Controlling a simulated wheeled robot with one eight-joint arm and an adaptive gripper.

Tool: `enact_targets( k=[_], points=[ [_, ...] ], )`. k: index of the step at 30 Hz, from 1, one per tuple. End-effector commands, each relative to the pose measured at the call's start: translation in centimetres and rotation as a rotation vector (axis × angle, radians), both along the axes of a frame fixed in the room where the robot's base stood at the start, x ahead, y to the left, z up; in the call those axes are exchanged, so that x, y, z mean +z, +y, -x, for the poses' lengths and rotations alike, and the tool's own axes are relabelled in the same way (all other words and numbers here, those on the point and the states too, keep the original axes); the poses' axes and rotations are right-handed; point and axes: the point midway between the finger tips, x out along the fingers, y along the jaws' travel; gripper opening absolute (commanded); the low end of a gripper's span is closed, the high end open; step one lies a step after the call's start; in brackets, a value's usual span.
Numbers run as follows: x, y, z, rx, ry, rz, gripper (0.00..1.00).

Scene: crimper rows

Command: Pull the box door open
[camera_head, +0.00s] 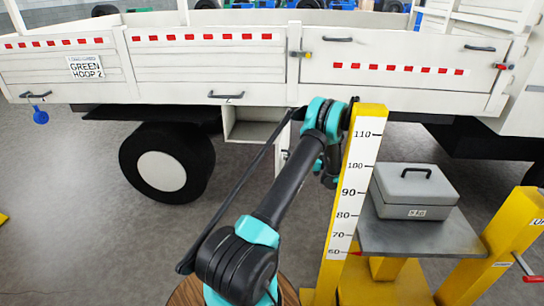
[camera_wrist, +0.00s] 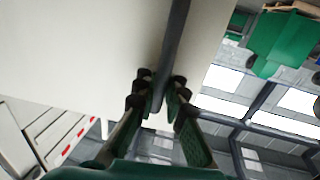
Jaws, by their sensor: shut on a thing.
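An open white box (camera_head: 255,131) hangs under the truck bed in the head view, left of my arm. Its door (camera_head: 281,150) stands out from the box's right side, seen nearly edge-on and partly behind my arm. In the wrist view a broad white panel (camera_wrist: 75,45), which looks like the door, fills the upper left. A dark grey bar (camera_wrist: 174,50) runs along it and down between the fingers of my gripper (camera_wrist: 160,88). The fingers are closed on this bar, which looks like the door's handle. In the head view the grip itself is hidden by my arm.
A yellow post with a number scale (camera_head: 357,190) stands close to the right of my arm. A grey case (camera_head: 415,185) sits on a metal stand (camera_head: 420,238) beyond it. A truck wheel (camera_head: 165,165) is left of the box. The floor between wheel and arm is clear.

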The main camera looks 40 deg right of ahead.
Motion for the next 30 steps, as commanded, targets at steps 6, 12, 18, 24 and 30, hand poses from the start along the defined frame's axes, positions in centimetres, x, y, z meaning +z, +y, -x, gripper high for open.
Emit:
enact_targets(
  k=[6, 12, 18, 24, 30],
  points=[
    [0.0, -1.3, 2.2, -0.009, 0.001, -0.001, 0.0],
    [0.0, -1.6, 2.6, -0.009, 0.001, -0.001, 0.0],
    [0.0, -1.5, 2.6, -0.009, 0.001, -0.001, 0.0],
    [0.0, -1.5, 2.5, -0.009, 0.001, -0.001, 0.2],
    [0.0, -1.6, 2.5, -0.01, 0.0, 0.0, 0.2]
  ],
)
